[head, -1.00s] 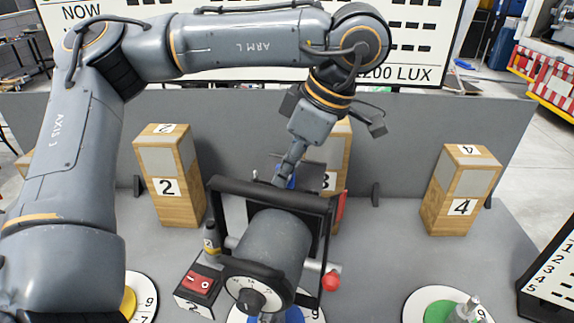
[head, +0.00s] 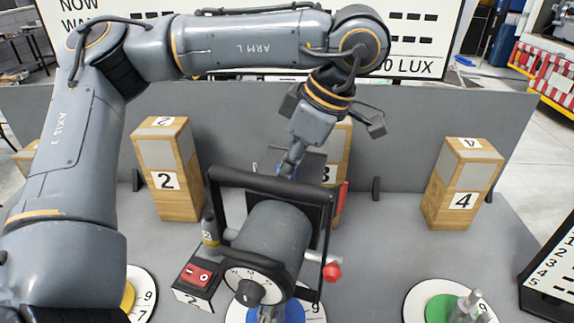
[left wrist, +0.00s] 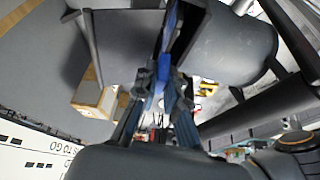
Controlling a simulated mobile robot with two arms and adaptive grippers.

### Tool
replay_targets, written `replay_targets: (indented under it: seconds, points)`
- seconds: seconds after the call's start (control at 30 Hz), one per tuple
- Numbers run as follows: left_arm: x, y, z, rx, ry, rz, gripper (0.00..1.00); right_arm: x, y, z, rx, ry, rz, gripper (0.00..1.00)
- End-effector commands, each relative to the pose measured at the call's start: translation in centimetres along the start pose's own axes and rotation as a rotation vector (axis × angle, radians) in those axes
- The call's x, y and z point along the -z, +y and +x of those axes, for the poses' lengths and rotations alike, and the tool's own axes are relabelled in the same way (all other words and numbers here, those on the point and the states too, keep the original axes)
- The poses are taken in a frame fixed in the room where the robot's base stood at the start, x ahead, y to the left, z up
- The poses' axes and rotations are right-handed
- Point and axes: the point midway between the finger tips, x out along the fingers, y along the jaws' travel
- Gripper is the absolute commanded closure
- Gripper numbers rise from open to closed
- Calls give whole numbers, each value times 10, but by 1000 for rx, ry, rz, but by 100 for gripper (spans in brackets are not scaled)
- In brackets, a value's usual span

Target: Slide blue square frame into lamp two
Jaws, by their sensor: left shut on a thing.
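Lamp two is the grey cylinder (head: 272,238) in a black yoke, with a dial on its near end and a blue base (head: 262,314) below. My left gripper (head: 289,168) reaches down behind the lamp's far end and is shut on the blue square frame (head: 284,172). Only a sliver of the frame shows in the head view. In the left wrist view the fingers (left wrist: 162,85) hold the blue frame (left wrist: 170,25), seen edge-on beside the lamp's dark front end. How far it sits in the lamp's holder is hidden. My right gripper is not in view.
A switch box marked 2 (head: 196,285) stands left of the lamp. Wooden blocks marked 2 (head: 167,185) and 4 (head: 460,195) stand along the grey back wall (head: 400,130). A green-centred disc (head: 440,308) lies front right. Bare table lies between lamp and block 4.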

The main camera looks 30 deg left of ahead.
Motion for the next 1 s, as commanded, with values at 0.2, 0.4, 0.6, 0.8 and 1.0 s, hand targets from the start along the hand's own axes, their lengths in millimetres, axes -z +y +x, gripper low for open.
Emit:
replay_targets:
  seconds: [0.2, 0.4, 0.6, 0.8, 1.0]
  points:
    - [-2, 0, 5, 0, 0, 0, 100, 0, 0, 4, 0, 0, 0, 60]
    - [-2, 0, 5, 0, 0, 0, 100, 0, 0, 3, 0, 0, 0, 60]
    - [-2, 0, 5, 0, 0, -1, 63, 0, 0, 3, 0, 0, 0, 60]
    - [-2, 0, 5, 0, 0, -1, 60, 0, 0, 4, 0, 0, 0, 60]
    - [-2, 0, 5, 0, 0, -1, 47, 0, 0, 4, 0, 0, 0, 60]
